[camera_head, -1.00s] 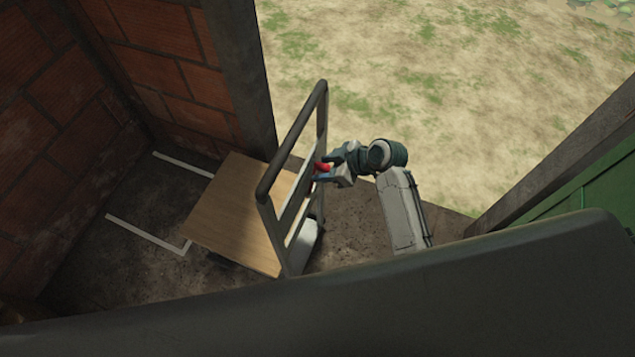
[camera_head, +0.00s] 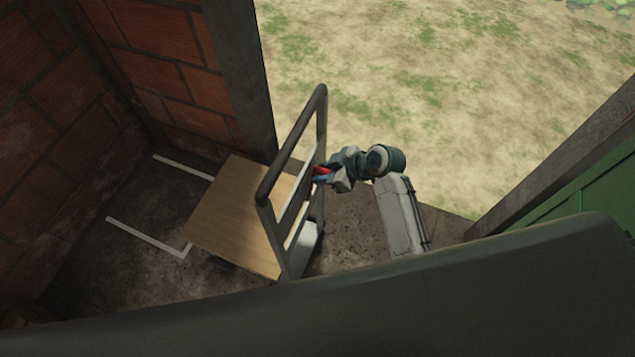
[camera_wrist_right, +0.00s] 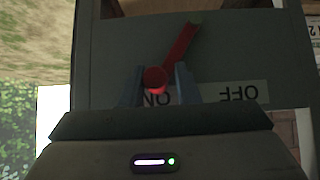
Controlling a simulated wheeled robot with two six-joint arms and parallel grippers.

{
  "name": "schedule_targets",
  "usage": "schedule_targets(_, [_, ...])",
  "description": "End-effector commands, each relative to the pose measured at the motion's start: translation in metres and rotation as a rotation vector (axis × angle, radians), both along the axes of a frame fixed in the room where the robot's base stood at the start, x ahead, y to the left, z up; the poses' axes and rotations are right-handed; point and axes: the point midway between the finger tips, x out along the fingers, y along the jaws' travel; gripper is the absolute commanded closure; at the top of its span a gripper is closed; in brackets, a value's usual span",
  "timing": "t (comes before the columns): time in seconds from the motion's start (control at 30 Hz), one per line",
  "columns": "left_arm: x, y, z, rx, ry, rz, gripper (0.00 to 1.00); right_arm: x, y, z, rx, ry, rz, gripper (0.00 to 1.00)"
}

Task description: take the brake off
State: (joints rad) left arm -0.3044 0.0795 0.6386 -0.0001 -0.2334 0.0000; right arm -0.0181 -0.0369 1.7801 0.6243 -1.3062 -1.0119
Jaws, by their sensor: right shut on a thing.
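A flat cart has a wooden deck (camera_head: 235,212) and a tall grey push frame (camera_head: 268,190). The red brake lever (camera_wrist_right: 182,46) is on a grey plate of the frame. In the right wrist view it slants from its pivot at the upper right down to a round knob beside the upside-down "ON" label (camera_wrist_right: 157,98). The upside-down "OFF" label (camera_wrist_right: 238,93) is to the right. My right gripper (camera_wrist_right: 158,88) is shut on the lever's knob end, one finger on each side. In the head view this gripper (camera_head: 326,174) hides most of the lever. My left gripper is not in view.
White floor marks (camera_head: 145,236) lie left of the cart, near a brick wall (camera_head: 160,50). A dark post (camera_head: 240,75) stands behind the cart. Open grassy ground (camera_head: 430,90) lies beyond. A green panel (camera_head: 590,185) is at the right, and a dark rail crosses the front.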

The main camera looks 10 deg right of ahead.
Motion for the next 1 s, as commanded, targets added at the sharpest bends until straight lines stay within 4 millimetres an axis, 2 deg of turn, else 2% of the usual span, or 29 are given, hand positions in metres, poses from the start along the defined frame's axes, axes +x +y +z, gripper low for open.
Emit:
schedule_targets(0.03, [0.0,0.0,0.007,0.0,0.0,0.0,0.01,-0.003,0.004,0.006,0.005,0.001,-0.001,0.83])
schedule_targets(0.2, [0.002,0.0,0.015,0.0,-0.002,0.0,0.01,-0.014,0.01,0.009,0.006,0.006,0.0,0.84])
schedule_targets(0.63, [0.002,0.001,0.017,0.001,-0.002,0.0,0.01,-0.018,0.013,0.008,0.006,0.009,0.002,0.84])
schedule_targets(1.0, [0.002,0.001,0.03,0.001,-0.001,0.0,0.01,-0.038,0.026,0.013,0.007,0.008,0.001,0.84])
